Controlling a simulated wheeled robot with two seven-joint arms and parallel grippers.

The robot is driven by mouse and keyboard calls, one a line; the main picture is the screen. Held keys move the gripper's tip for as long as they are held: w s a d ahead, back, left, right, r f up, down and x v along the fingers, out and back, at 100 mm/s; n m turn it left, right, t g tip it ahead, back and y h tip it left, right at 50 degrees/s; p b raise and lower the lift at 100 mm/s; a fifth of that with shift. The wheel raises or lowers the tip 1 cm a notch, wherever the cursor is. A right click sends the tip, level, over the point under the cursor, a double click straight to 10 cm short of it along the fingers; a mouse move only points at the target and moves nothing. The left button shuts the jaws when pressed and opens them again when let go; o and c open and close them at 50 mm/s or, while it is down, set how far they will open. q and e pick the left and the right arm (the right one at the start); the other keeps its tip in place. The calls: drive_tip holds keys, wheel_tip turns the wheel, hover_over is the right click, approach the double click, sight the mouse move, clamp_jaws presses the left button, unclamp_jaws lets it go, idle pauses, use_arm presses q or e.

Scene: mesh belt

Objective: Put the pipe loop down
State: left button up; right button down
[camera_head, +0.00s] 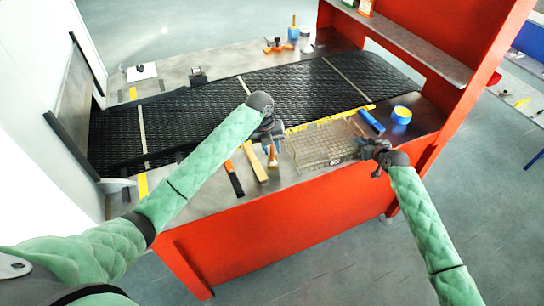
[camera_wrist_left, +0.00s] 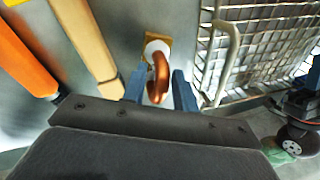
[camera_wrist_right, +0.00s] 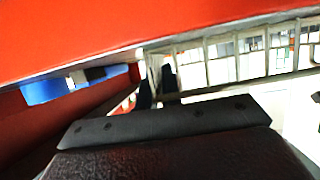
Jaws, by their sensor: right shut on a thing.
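The copper pipe loop (camera_wrist_left: 160,78) is a bent tube between the two fingers of my left gripper (camera_wrist_left: 158,90) in the left wrist view. Gaps show beside it, so the gripper looks open around it. A white and tan piece (camera_wrist_left: 157,46) lies by its far end; whether they touch is unclear. In the head view my left gripper (camera_head: 270,146) is low over the worktop's front, left of the wire basket (camera_head: 322,150). My right gripper (camera_head: 375,150) is shut on the basket's right end. The right wrist view shows its fingers (camera_wrist_right: 157,85) at the basket's wires (camera_wrist_right: 230,60).
An orange-and-black tool (camera_head: 234,180) and a wooden-handled tool (camera_head: 256,163) lie left of my left gripper. The black mesh belt (camera_head: 205,115) runs behind; a red frame (camera_head: 455,40) stands right.

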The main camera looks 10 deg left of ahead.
use_arm(q)
clamp_jaws()
drive_tip(key=shift+r, duration=0.15)
